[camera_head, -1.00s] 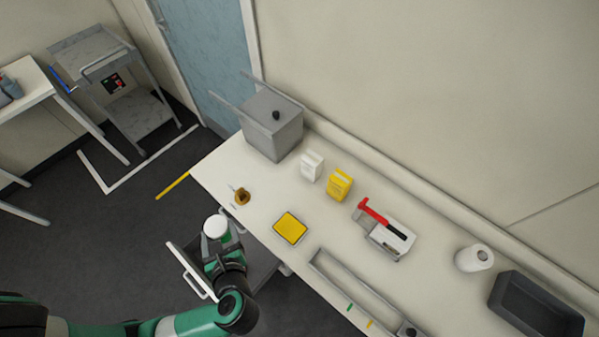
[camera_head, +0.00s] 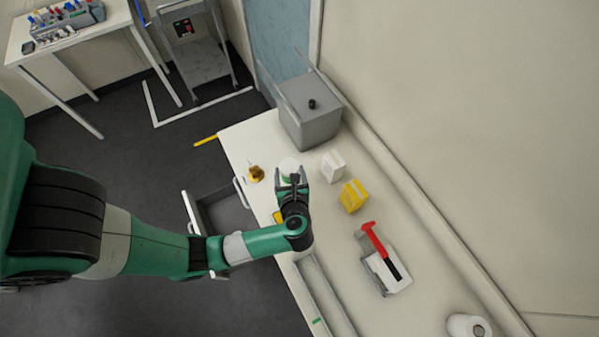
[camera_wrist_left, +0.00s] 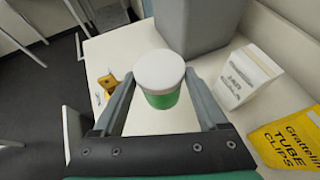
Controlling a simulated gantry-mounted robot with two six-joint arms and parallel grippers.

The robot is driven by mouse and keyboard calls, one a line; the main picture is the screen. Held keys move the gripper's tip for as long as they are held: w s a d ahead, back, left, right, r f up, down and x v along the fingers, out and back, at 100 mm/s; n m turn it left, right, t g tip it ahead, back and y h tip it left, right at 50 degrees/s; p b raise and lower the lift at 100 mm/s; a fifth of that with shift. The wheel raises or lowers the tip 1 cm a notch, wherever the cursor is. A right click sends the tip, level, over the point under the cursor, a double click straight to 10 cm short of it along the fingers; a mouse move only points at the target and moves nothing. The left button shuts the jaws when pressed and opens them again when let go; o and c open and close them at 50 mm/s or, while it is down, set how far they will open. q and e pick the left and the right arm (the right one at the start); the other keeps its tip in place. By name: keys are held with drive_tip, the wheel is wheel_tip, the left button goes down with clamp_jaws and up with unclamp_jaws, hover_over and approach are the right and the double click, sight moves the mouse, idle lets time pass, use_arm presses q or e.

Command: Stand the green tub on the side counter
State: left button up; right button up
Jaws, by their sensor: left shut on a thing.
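The green tub (camera_wrist_left: 162,98) with a white lid is between the fingertips of my left gripper (camera_wrist_left: 163,88) in the wrist view. The left gripper is shut on it and the tub looks roughly upright. I cannot tell whether the tub's base touches the counter. My right gripper is not in view.
A small amber item (camera_head: 256,174) is left of the tub. A grey box (camera_head: 312,125), white carton (camera_head: 333,166) and yellow carton (camera_head: 353,196) stand behind and to the right. A drawer (camera_head: 225,208) is open below the counter's front edge. A red-handled device (camera_head: 383,262) is farther right.

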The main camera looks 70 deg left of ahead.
use_arm(q)
drive_tip(key=w+f, duration=0.1)
drive_tip(key=f, duration=0.1)
drive_tip(key=w+a+f+b, duration=0.1)
drive_tip(key=shift+w+f, duration=0.2)
drive_tip(key=shift+f, duration=0.15)
drive_tip(key=shift+w+f, duration=0.25)
drive_tip(key=shift+w, duration=0.05)
drive_tip(key=shift+w+a+f+b, duration=0.1)
drive_tip(key=shift+f+b, duration=0.1)
drive_tip(key=shift+f, duration=0.7)
drive_tip(key=shift+w+a+f+b, duration=0.1)
drive_tip(key=shift+f+b, duration=0.1)
drive_tip(key=shift+f, duration=0.7)
drive_tip(key=o, duration=1.4)
drive_tip(key=shift+f, duration=0.1)
drive_tip(key=shift+c, duration=0.2)
